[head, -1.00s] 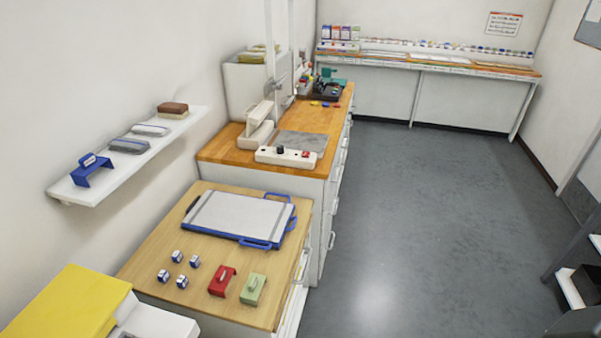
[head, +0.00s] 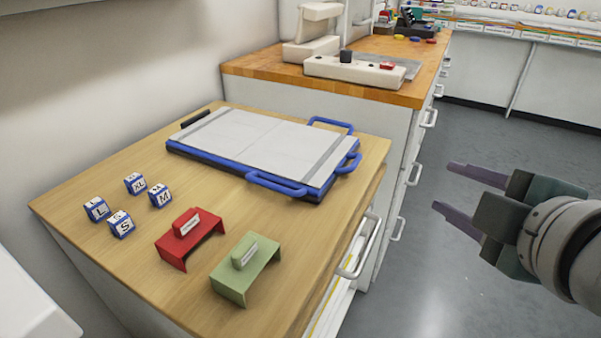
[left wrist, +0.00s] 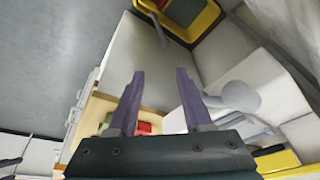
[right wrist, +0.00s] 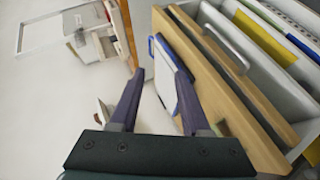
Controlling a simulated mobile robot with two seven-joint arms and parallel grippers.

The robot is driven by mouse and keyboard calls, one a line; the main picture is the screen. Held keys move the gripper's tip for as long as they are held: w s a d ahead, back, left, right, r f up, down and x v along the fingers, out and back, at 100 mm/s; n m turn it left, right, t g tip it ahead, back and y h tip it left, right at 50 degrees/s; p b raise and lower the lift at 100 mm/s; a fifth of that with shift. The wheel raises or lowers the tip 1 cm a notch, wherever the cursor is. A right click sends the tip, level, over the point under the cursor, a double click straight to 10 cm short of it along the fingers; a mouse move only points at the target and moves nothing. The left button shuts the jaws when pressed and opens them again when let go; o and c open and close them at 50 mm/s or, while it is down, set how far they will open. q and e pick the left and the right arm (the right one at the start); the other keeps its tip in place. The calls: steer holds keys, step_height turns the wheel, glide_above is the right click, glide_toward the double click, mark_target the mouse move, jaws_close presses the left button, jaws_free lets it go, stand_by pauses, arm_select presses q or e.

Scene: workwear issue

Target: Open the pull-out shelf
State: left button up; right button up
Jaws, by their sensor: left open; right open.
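The pull-out shelf seems to be in the front of the wood-topped cabinet (head: 75,205); its edge is hard to make out under the top. A pale bar handle (head: 360,247) sits on that front, and a similar handle shows in the right wrist view (right wrist: 225,48). I cannot tell how far the shelf is out. My right gripper (head: 452,187) is open and empty, in the air to the right of the handle and apart from it. My left gripper (left wrist: 160,78) is open and empty; it shows only in its own wrist view.
On the cabinet top lie a blue-handled board (head: 255,138), several size cubes (head: 121,225), a red holder (head: 188,240) and a green holder (head: 246,268). A wooden-topped counter (head: 260,66) adjoins behind. Grey floor (head: 440,280) is open to the right.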

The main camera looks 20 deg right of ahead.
mark_target(369, 243)
steer(key=w+f+n+t+y+b, duration=0.3)
steer(key=f+n+b, duration=0.5)
steer(key=f+b, duration=1.35)
steer(key=shift+t+h, duration=0.4)
steer(key=w, duration=0.3)
steer(key=w+f+b, duration=0.1)
steer(key=w, duration=0.2)
steer(key=w+f+b, duration=0.1)
steer(key=w, duration=0.3)
steer(key=shift+c, duration=1.4)
jaws_close()
